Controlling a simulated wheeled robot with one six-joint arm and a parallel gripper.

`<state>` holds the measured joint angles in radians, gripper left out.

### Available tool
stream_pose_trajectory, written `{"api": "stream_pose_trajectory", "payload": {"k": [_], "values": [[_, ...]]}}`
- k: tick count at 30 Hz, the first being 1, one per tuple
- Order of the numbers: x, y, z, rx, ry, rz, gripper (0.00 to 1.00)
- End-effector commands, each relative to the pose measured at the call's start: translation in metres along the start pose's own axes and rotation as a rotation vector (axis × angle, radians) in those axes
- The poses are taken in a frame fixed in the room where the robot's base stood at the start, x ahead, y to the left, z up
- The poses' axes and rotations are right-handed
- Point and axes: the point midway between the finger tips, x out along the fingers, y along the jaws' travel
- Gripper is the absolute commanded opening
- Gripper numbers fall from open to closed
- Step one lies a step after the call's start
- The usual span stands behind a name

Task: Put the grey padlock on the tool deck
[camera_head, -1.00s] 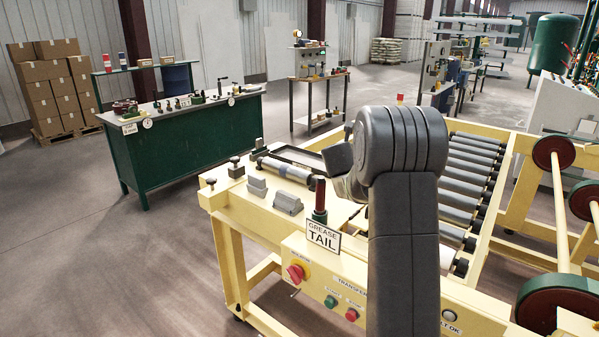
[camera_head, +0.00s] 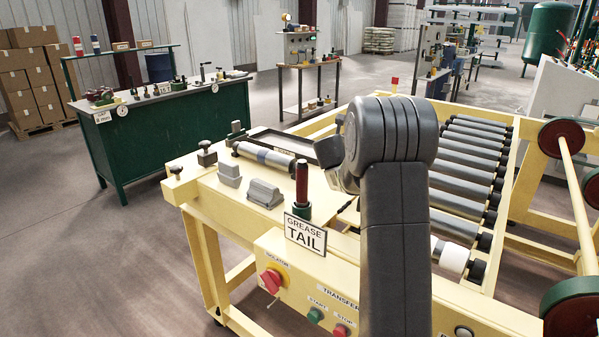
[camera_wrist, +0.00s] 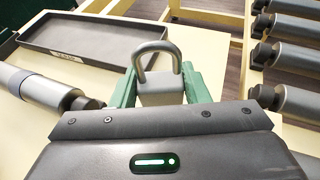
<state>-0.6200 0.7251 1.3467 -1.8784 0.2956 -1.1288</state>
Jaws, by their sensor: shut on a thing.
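The grey padlock (camera_wrist: 160,94), with its shackle pointing up, sits between the green fingers of my gripper (camera_wrist: 160,84) in the wrist view. The gripper is shut on it. In the head view, my arm hides the padlock and the fingers. The cream top of the machine (camera_head: 222,205) carries several tools; I cannot tell which part is called the tool deck. A dark, shallow, labelled tray (camera_wrist: 95,42) lies beyond the padlock to the left in the wrist view; it also shows in the head view (camera_head: 268,138). It looks empty.
A grey roller-shaped tool (camera_wrist: 45,88) lies left of the gripper. Grey blocks (camera_head: 265,193) and a red-handled tool (camera_head: 302,185) stand near the front of the cream top. Conveyor rollers (camera_head: 465,170) are on the right. A green bench (camera_head: 180,135) stands farther back.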

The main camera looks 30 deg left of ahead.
Motion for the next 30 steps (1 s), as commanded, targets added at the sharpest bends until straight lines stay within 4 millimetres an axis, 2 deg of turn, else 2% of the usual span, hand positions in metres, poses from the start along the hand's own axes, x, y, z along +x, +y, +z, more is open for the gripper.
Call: {"api": "stream_pose_trajectory", "payload": {"k": [1,3,16,30], "values": [[0.007,-0.001,-0.016,-0.002,0.003,-0.001,0.17],[0.011,-0.001,-0.028,-0.002,0.002,-0.001,0.17],[0.032,-0.001,-0.076,-0.001,0.002,-0.001,0.17],[0.035,0.000,-0.084,0.000,0.001,0.000,0.17]]}}
